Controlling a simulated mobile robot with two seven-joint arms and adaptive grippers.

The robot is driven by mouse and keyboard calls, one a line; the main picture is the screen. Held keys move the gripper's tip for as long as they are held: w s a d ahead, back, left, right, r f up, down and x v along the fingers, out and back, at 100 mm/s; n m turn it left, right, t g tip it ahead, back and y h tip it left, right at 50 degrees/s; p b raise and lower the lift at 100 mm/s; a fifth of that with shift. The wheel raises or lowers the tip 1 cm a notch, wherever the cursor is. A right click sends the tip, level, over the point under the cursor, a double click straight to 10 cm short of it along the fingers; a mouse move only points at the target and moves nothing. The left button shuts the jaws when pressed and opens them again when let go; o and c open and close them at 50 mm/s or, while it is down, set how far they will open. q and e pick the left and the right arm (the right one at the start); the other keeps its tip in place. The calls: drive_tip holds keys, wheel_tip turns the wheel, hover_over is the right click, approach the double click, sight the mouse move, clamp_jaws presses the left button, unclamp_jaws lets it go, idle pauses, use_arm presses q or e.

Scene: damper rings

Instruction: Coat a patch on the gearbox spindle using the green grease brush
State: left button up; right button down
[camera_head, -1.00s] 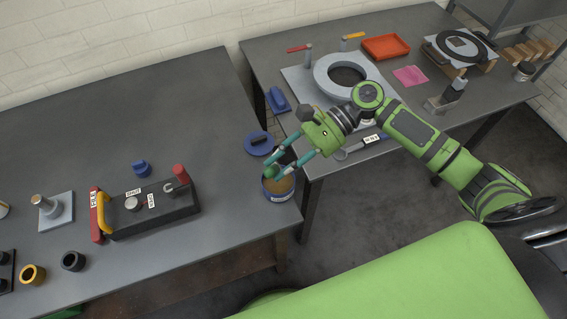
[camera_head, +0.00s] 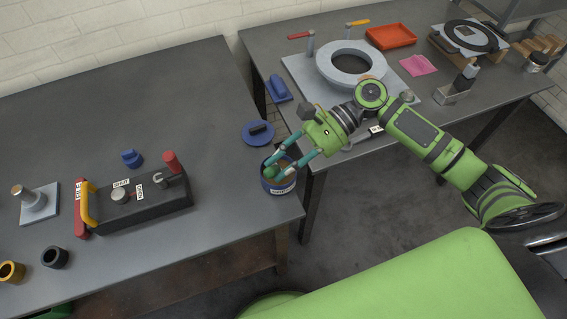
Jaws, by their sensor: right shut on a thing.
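My right gripper (camera_head: 281,164) is over the blue tin (camera_head: 279,186) at the right edge of the left table, with its fingers at the tin's rim. It is shut on the green grease brush (camera_head: 270,171), of which only a small green part shows. The brush's lower end is hidden, so I cannot tell how deep it is in the tin. An upright spindle (camera_head: 27,196) with a brownish top stands on a pale square plate at the far left; I take it to be the gearbox spindle. My left gripper is not in view.
A dark block (camera_head: 140,208) with levers, a red bar (camera_head: 81,209) and a blue lid (camera_head: 258,132) are on the left table. The right table holds a grey ring (camera_head: 350,64), an orange tray (camera_head: 390,36) and a pink cloth (camera_head: 417,65). A gap separates the tables.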

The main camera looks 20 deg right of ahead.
drive_tip(key=shift+f, duration=0.55)
idle(0.8)
drive_tip(key=shift+s+f, duration=0.1)
drive_tip(key=shift+f, duration=0.05)
idle(2.0)
drive_tip(key=shift+p, duration=0.35)
wheel_tip(320, 180, up, 7)
drive_tip(key=p, duration=0.8)
idle(0.5)
